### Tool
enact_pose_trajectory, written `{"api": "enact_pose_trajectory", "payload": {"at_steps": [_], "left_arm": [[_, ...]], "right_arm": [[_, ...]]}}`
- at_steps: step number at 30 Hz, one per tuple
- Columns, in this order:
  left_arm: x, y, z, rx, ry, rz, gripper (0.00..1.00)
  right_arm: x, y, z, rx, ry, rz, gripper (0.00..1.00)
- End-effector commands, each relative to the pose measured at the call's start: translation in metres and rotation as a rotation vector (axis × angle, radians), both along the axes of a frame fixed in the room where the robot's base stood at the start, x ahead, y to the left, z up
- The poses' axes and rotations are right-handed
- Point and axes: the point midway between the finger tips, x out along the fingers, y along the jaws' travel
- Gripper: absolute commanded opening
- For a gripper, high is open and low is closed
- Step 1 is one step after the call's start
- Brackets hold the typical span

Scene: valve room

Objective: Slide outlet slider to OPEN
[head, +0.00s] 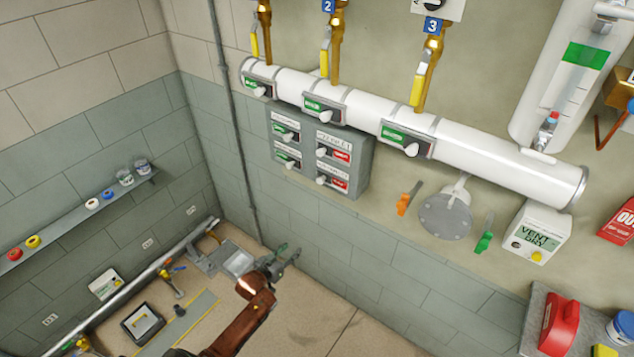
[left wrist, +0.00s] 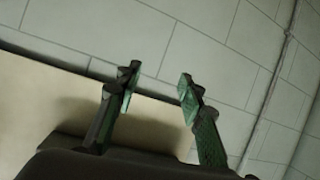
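A grey control box (head: 362,180) with several small sliders is on the wall below the white pipe. Its left-column sliders show green fields with white knobs to their right; its right-column sliders show red fields (head: 341,155) with white knobs to their left. The white pipe (head: 480,160) carries slider plates with green fields, such as the right one (head: 408,139), with white knobs at their right ends. The labels are too small to tell which is the outlet slider. My left gripper (head: 287,254) is below the box, apart from it; the left wrist view shows its fingers (left wrist: 157,84) open and empty. My right gripper is out of view.
An orange lever (head: 408,199), a round grey flange (head: 446,216) and a green lever (head: 485,236) are right of the box. A shelf (head: 75,219) with jars and caps is on the left wall. The wall directly below the box is clear.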

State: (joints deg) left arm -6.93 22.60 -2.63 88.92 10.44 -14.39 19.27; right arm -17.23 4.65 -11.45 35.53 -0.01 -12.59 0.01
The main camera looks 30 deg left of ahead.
Motion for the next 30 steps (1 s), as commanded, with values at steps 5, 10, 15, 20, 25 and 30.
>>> {"api": "enact_pose_trajectory", "payload": {"at_steps": [5,10,15,20,25,30], "left_arm": [[0.048,-0.016,0.170,-0.049,-0.254,-0.056,0.36],[0.056,-0.032,0.257,-0.080,-0.380,-0.102,0.36],[0.063,-0.038,0.282,-0.091,-0.415,-0.117,0.36],[0.085,-0.040,0.283,-0.091,-0.417,-0.116,0.36],[0.112,-0.042,0.282,-0.091,-0.414,-0.116,0.36],[0.129,-0.043,0.281,-0.090,-0.414,-0.116,0.36]], "right_arm": [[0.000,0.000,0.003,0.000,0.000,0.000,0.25],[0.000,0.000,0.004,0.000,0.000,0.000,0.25],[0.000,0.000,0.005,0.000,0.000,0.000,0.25],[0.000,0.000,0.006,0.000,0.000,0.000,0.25],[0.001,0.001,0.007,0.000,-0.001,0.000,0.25],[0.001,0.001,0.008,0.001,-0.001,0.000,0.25]]}}
